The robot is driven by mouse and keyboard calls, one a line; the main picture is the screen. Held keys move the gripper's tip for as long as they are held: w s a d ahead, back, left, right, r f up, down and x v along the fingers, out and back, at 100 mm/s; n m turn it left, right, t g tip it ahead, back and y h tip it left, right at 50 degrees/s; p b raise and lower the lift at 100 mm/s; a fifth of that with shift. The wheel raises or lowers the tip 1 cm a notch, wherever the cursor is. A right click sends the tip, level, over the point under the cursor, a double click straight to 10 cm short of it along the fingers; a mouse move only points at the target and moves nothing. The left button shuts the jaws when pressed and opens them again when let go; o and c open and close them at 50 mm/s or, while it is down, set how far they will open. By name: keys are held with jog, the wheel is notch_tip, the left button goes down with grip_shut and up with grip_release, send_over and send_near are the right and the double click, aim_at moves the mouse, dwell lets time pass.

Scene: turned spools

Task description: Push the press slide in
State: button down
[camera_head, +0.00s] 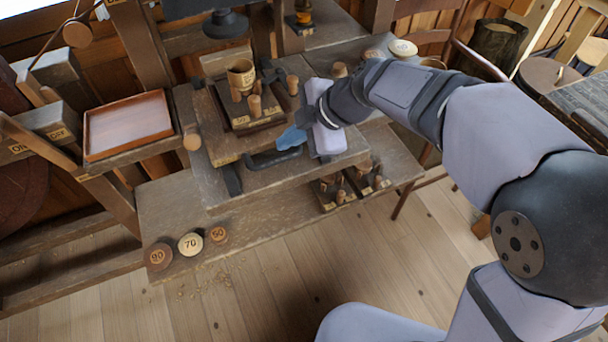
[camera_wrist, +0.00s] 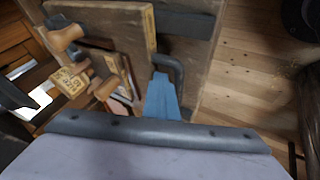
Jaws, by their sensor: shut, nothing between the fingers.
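The press slide (camera_head: 225,142) is a thick wooden board lying on a wider wooden bench. A dark bar handle (camera_head: 268,160) is on its front edge. The slide (camera_wrist: 120,15) and the handle (camera_wrist: 176,66) also show in the wrist view. The slide carries a small tray with turned wooden spools and a cup (camera_head: 240,74). My gripper (camera_head: 291,138) has blue fingers, shut and empty, just by the handle. In the wrist view the blue fingertips (camera_wrist: 160,84) are right at the handle; whether they touch it I cannot tell.
A shallow red-brown tray (camera_head: 128,125) stands at the left. Round discs marked 90 (camera_head: 158,257), 70 (camera_head: 190,244) and 50 (camera_head: 218,235) lie on the lower front ledge. Small spool racks (camera_head: 335,190) sit below my gripper.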

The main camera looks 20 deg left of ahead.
aim_at(270, 112)
jog(key=w+a, duration=0.6)
jog(key=shift+w+a, duration=0.2)
jog(key=shift+a, duration=0.05)
jog(key=shift+w+r, duration=0.1)
jog(key=shift+r, duration=0.15)
jog(key=shift+w+d+r, duration=0.15)
jog(key=shift+r, duration=0.3)
jog(key=v, duration=0.8)
jog(key=shift+s+d+r+p, duration=0.1)
jog(key=shift+s+d+p, duration=0.25)
jog(key=shift+d, duration=0.15)
jog(key=shift+d, duration=0.1)
